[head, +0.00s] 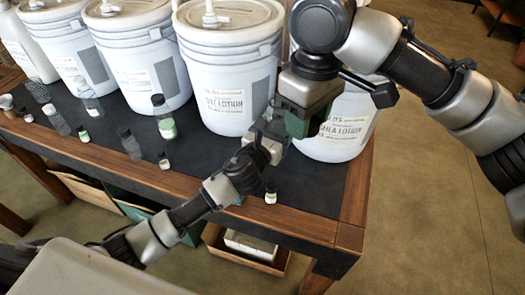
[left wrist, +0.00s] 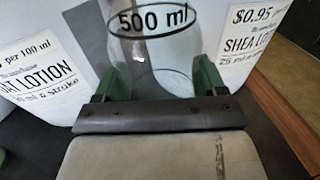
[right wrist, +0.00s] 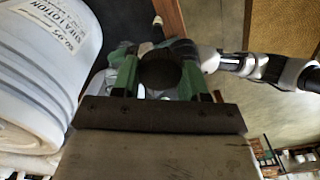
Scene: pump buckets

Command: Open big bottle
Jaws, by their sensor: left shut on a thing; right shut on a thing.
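The big bottle (left wrist: 150,42) is clear and marked "500 ml". In the left wrist view it stands between the green fingers of my left gripper (left wrist: 155,82), which is shut on it. Its dark round cap (right wrist: 160,72) shows from above in the right wrist view, between the green fingers of my right gripper (right wrist: 163,80), which is shut on it. In the head view my left gripper (head: 270,130) is low beside the buckets and my right gripper (head: 298,124) is just above it. The grippers hide most of the bottle there, and whether the cap is loose cannot be told.
White pump buckets (head: 225,75) line the back of the dark-topped table (head: 205,150). Open boxes (head: 246,243) sit below. The table's right edge (head: 352,205) is near.

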